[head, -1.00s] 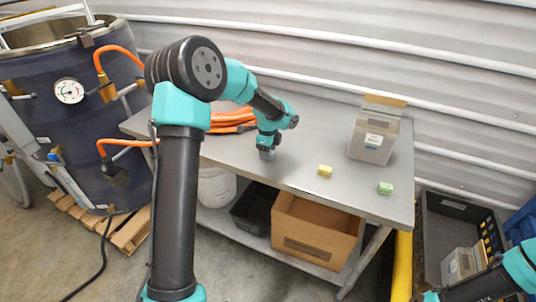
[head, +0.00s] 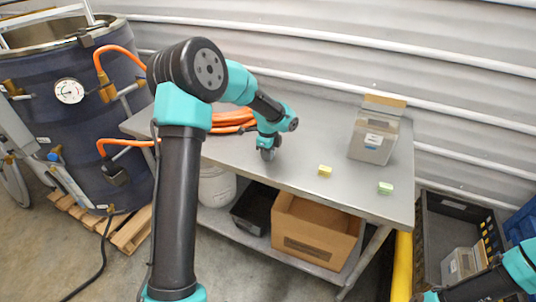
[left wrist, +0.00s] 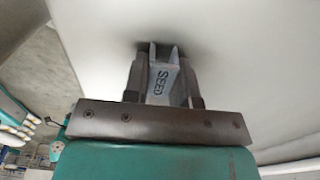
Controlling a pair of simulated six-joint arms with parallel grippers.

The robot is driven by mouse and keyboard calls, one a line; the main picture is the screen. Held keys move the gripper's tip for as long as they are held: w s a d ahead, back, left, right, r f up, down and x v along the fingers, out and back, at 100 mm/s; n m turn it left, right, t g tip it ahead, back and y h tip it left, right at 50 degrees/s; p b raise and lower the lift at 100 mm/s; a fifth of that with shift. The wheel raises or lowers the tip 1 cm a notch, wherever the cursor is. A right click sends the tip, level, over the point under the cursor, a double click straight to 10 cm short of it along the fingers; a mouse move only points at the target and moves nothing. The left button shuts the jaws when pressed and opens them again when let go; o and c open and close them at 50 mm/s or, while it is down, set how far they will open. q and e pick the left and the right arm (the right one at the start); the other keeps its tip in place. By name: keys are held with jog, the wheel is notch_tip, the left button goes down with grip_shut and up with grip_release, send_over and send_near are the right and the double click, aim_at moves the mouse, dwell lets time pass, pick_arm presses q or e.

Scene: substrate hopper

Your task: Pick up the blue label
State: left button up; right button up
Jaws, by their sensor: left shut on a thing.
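My left gripper (head: 268,153) is low over the grey table, near its front edge. In the left wrist view the gripper (left wrist: 165,75) is shut on a small blue-grey label (left wrist: 161,82) marked "SEED", held between the two fingers close to the pale table surface. In the head view this label is hidden by the gripper. A yellow label (head: 325,171) and a green label (head: 386,188) lie on the table to the right of the left gripper, both apart from it. My right gripper is not in view; only part of that arm shows at the lower right.
A clear hopper box (head: 372,142) with a small label on its front stands at the table's right. Orange hose (head: 235,120) lies behind the left arm. A cardboard box (head: 315,235) sits on the lower shelf. A dark crate (head: 432,235) is right of the table (head: 220,155).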

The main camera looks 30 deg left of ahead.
pick_arm(q)
jog(key=shift+c, duration=1.2)
jog(key=shift+r, duration=0.1)
jog(key=shift+r, duration=1.7)
jog(key=s+d+r, duration=0.1)
jog(key=s+d, duration=0.7)
jog(key=s, duration=0.5)
jog(key=shift+s+d+r, duration=0.2)
jog(key=shift+s, duration=0.1)
